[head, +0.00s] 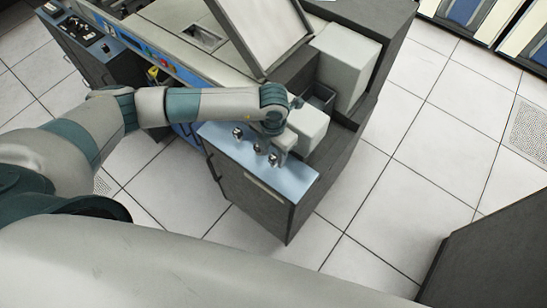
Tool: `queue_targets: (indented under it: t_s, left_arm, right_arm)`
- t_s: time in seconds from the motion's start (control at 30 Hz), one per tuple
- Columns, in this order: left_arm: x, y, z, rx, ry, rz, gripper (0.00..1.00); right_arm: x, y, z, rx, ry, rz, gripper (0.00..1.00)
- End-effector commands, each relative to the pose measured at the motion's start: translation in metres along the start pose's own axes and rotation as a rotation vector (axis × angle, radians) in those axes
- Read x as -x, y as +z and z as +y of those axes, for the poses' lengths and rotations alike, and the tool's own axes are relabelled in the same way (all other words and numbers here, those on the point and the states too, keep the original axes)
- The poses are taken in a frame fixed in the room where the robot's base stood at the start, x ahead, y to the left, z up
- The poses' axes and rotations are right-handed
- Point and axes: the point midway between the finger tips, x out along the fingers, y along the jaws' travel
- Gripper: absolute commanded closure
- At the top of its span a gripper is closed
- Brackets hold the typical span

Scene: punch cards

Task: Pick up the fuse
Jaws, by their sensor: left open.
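Several small silver-and-dark pieces, one of them at the left (237,132) and one in the middle (257,148), stand on the blue top (222,146) of a dark grey cabinet. I cannot tell for sure which of them is the fuse. My left gripper (275,157) is open and points down over the right part of this blue top, close to the rightmost small piece. The gripper and wrist hide part of the top, and contact cannot be made out. My right gripper is not in view.
A large machine with a raised pale lid (262,30) and a light box-shaped hopper (347,62) stands behind the cabinet. A control panel with buttons (160,58) is on its left. A dark cabinet (495,250) is at lower right. The tiled floor (420,140) to the right is clear.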

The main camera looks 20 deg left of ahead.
Motion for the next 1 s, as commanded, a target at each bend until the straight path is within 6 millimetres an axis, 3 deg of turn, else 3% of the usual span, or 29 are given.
queue_targets:
  t_s: [0.43,0.67,0.8,1.0]
  left_arm:
    - [-0.005,0.001,0.001,0.002,0.001,0.003,0.58]
    - [-0.027,0.004,0.004,0.002,0.001,0.003,0.58]
    - [-0.044,0.004,0.004,0.001,0.001,0.003,0.58]
    - [-0.052,0.004,0.004,0.001,0.0,0.001,0.58]
  right_arm:
    - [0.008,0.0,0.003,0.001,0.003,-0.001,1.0]
    - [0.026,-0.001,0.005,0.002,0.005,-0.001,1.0]
    - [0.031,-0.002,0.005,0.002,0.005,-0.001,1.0]
    - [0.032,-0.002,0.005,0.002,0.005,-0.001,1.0]
